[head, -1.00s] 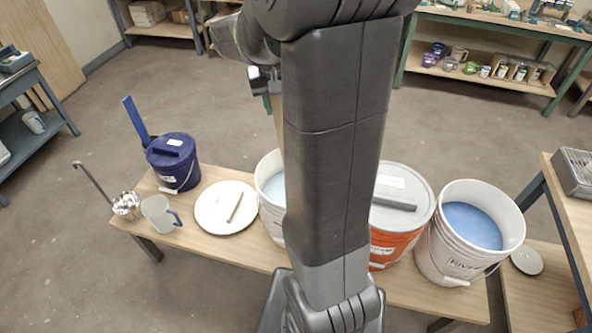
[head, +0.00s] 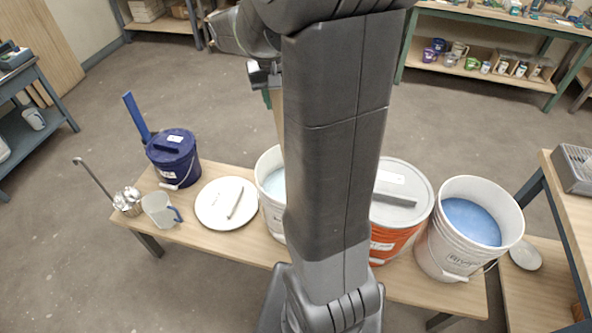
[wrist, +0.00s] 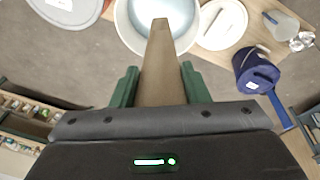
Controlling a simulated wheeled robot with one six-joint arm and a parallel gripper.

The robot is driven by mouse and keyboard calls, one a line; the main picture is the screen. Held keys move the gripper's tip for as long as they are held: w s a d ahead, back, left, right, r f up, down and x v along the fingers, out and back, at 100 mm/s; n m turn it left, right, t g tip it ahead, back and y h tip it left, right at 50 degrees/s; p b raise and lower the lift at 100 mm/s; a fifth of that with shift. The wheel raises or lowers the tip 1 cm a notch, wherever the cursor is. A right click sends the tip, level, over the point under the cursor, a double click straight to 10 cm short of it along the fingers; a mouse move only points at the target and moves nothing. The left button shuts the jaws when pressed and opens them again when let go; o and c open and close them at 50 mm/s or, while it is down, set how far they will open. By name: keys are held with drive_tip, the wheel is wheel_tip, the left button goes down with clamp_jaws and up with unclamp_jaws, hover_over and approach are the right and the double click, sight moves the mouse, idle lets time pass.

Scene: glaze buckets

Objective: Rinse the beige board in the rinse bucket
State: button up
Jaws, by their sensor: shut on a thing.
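The beige board (wrist: 160,70) is shut between the green fingers of my gripper (wrist: 160,88) and points away from the wrist. In the wrist view its far end overlaps a white bucket (wrist: 122,18) of pale blue liquid. In the head view this bucket (head: 264,203) stands on the bench, partly behind my arm. The board (head: 277,112) hangs below my gripper (head: 264,88), its lower end hidden by my arm. Another white bucket (head: 432,245) holds deeper blue liquid at the right. I cannot read which is the rinse bucket, nor tell whether the board touches liquid.
A lidded orange bucket (head: 388,242) stands right of my arm. A white round lid (head: 212,212) with a stick on it, a lidded dark blue bucket (head: 173,160), a jug (head: 158,210) and a metal cup (head: 127,205) stand on the left of the bench (head: 240,255).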

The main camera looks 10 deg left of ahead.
drive_tip(key=shift+w+p+v, duration=0.15)
drive_tip(key=shift+p+v, duration=0.35)
drive_tip(key=shift+v, duration=0.25)
drive_tip(key=shift+w+p+v, duration=0.15)
drive_tip(key=shift+p+v, duration=0.3)
drive_tip(key=shift+v, duration=0.25)
drive_tip(key=shift+w+v, duration=0.25)
drive_tip(key=shift+v, duration=0.85)
drive_tip(key=shift+d, duration=0.1)
